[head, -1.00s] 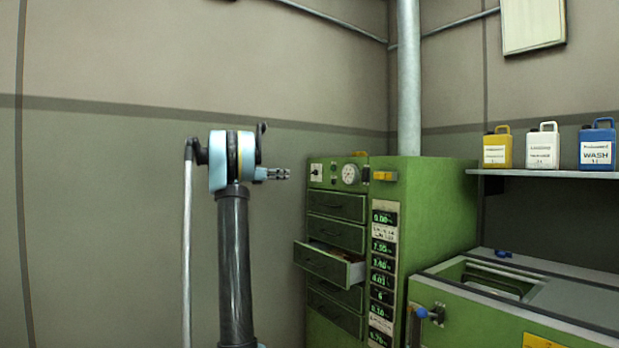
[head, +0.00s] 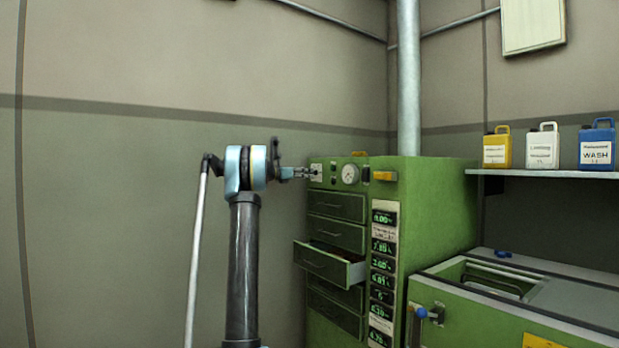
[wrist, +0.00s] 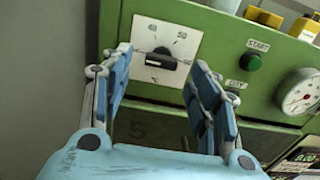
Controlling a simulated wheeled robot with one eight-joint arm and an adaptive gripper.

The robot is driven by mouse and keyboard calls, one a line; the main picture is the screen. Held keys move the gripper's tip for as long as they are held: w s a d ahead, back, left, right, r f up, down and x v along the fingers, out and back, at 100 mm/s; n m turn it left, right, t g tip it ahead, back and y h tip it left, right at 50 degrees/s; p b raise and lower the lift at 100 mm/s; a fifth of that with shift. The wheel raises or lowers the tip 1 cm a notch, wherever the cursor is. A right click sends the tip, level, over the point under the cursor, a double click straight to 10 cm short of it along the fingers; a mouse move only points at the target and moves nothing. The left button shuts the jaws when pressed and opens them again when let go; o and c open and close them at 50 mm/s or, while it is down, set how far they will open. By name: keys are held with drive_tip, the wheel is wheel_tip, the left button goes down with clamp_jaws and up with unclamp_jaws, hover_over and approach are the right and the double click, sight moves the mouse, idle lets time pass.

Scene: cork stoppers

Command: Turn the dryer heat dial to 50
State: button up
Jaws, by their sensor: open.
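The heat dial (wrist: 160,58) is a black bar knob on a white plate at the upper left of the green dryer (head: 435,215). In the wrist view, marks 40, 50 and one more at the right edge ring it, with °C below. The bar lies roughly level, its right end toward the right-edge mark, below the 50. My gripper (wrist: 161,62) is open, one finger on each side of the dial, with gaps between fingers and knob. In the head view my gripper (head: 311,172) is at the dryer's upper left corner and partly covers the dial plate.
To the dial's right are a green START button (wrist: 251,62), another label under it, and a round white gauge (head: 350,174). An open drawer (head: 328,264) juts out below. Bottles (head: 541,147) stand on a shelf at right. The wall side left of the dryer is clear.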

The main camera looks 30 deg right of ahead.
sight(314, 173)
drive_tip(key=d, duration=0.4)
drive_tip(key=shift+w, duration=0.15)
drive_tip(key=c, duration=1.1)
